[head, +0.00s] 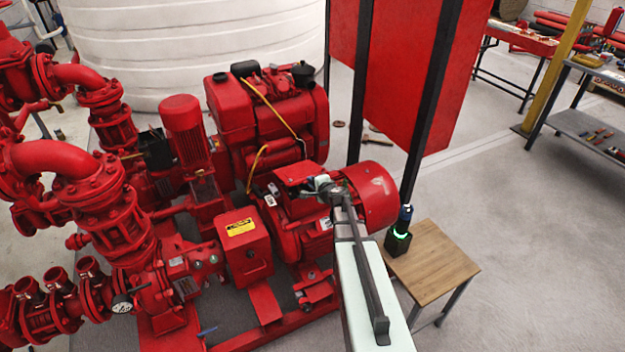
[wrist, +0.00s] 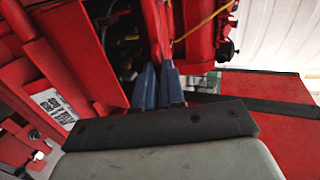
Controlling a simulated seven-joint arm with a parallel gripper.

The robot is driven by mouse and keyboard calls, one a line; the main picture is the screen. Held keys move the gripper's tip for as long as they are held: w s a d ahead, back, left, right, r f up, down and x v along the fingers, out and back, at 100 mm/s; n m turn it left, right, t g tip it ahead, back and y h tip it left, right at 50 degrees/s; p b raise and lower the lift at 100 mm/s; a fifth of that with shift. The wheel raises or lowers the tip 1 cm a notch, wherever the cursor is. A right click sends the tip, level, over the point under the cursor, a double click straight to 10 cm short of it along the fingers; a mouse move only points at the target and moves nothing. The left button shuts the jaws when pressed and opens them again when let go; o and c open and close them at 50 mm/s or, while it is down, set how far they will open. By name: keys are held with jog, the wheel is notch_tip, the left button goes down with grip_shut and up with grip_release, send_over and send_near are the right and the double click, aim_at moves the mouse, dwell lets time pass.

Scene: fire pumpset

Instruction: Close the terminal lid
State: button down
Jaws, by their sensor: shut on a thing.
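The terminal box (wrist: 124,48) is open in the wrist view, with wires and metal parts in its dark inside. The terminal lid (wrist: 157,32) appears there as a narrow red plate seen nearly edge-on, standing at the right of the opening. My gripper (wrist: 159,72) has its two blue fingers close together on the lid's near edge; the fingers hide the gripped part. In the head view my gripper (head: 316,185) is at the top of the red motor, beside the flat red lid (head: 296,172). Its fingertips are too small there to judge the grip.
The red engine (head: 265,110) stands behind the motor, with a yellow cable near the box. A red box with a yellow label (head: 241,235) is at the left. A small wooden table (head: 435,268) holds a dark device at the right.

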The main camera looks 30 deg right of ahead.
aim_at(311, 197)
jog(key=shift+t, duration=0.7)
jog(key=shift+s+a+f, duration=0.1)
jog(key=shift+s+f, duration=0.05)
jog(key=shift+f, duration=1.4)
jog(key=shift+s+d+f, duration=0.1)
jog(key=shift+s+f, duration=0.1)
jog(key=shift+f, duration=1.35)
jog(key=shift+s+a+f, duration=0.1)
jog(key=shift+s+f, duration=0.05)
jog(key=shift+f, duration=1.4)
jog(key=shift+w, duration=0.1)
jog(key=c, duration=1.1)
grip_release()
jog(key=shift+c, duration=0.2)
jog(key=shift+w, duration=0.15)
jog(key=shift+r, duration=0.1)
jog(key=v, duration=1.5)
jog(key=shift+r, duration=0.15)
